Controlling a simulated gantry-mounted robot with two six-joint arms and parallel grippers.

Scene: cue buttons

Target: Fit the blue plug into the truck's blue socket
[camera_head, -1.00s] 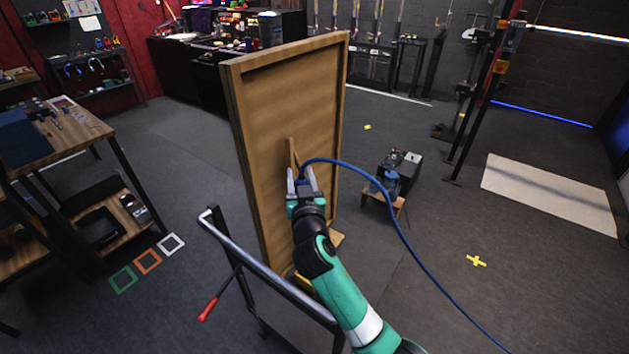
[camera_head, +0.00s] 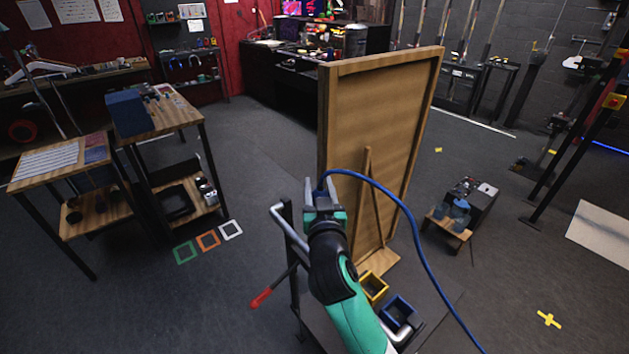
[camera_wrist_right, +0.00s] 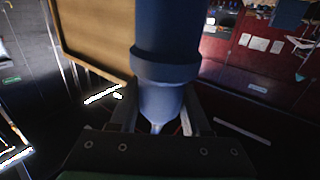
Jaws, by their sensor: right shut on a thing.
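My right gripper (camera_head: 323,191) is shut on the blue plug, which is mostly hidden by the fingers in the head view. In the right wrist view the dark blue plug (camera_wrist_right: 165,70) stands between the fingers, with a collar around it. A blue cable (camera_head: 408,220) arcs from the plug to the right and down. The truck, with a grey rail (camera_head: 289,236), is below the gripper. Its square blue socket (camera_head: 398,308) opens upward to the right of my forearm, and a yellow socket (camera_head: 373,286) is beside it. The plug is clearly apart from the blue socket. My left gripper is out of view.
A tall wooden panel (camera_head: 345,120) with a prop stands just behind the gripper. A red-handled lever (camera_head: 261,298) sticks out left of the truck. Wooden tables (camera_head: 165,120) stand at the left. Coloured floor squares (camera_head: 208,240) lie on open floor between.

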